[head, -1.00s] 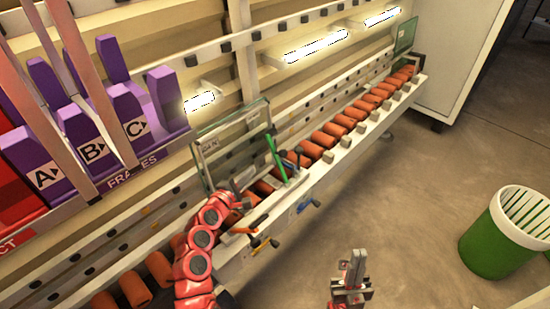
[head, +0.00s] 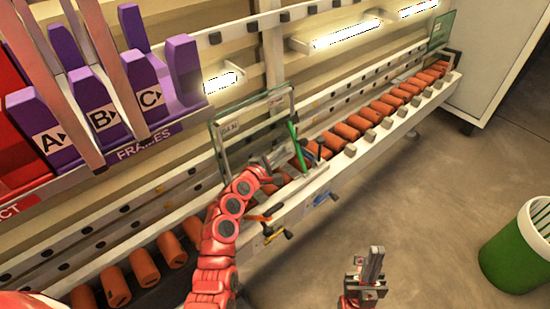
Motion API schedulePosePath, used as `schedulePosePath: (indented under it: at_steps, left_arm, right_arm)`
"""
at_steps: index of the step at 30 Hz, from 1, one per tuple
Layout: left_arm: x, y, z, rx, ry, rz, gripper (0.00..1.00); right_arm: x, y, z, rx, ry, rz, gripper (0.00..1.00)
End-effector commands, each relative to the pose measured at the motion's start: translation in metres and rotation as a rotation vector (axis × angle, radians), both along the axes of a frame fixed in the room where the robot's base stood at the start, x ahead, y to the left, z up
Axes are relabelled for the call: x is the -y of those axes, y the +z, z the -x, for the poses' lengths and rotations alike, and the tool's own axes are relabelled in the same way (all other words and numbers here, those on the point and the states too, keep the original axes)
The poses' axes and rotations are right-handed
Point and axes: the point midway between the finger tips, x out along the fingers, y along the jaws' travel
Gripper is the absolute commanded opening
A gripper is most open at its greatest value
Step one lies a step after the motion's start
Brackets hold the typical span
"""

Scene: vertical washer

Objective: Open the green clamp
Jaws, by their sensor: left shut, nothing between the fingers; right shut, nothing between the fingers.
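The green clamp (head: 297,146) shows as a slim green bar, tilted and standing up from the conveyor beside the glass frame. Its lower end is partly hidden among other parts. My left gripper (head: 282,153) is at the end of the red arm, just left of the green bar. It is shut and empty; I cannot tell whether it touches the bar. My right gripper (head: 376,254) is shut and empty, over the floor at lower right, well away from the clamp.
A glass frame (head: 216,146) stands behind my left gripper. Orange rollers (head: 373,116) line the conveyor. A green bin (head: 510,258) stands at right. The floor between is clear.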

Motion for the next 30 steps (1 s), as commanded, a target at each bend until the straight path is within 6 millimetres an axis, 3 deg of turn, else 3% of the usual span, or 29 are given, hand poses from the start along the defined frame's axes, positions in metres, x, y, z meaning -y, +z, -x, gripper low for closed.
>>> schedulePosePath:
  at_steps: [6,12,25,30]
  left_arm:
    - [0.016,-0.008,-0.028,-0.003,-0.003,-0.001,0.00]
    - [0.022,-0.010,-0.041,-0.004,-0.002,-0.001,0.00]
    - [0.024,-0.009,-0.043,-0.003,0.000,-0.001,0.00]
    - [0.031,0.002,-0.036,-0.005,-0.002,0.003,0.00]
  right_arm:
    - [0.000,-0.008,0.000,0.000,0.000,0.000,0.00]
    - [0.000,-0.011,0.000,0.000,0.000,0.000,0.00]
    - [0.000,-0.010,0.000,0.000,0.000,0.000,0.00]
    - [0.000,0.008,0.000,0.000,0.000,0.000,0.00]
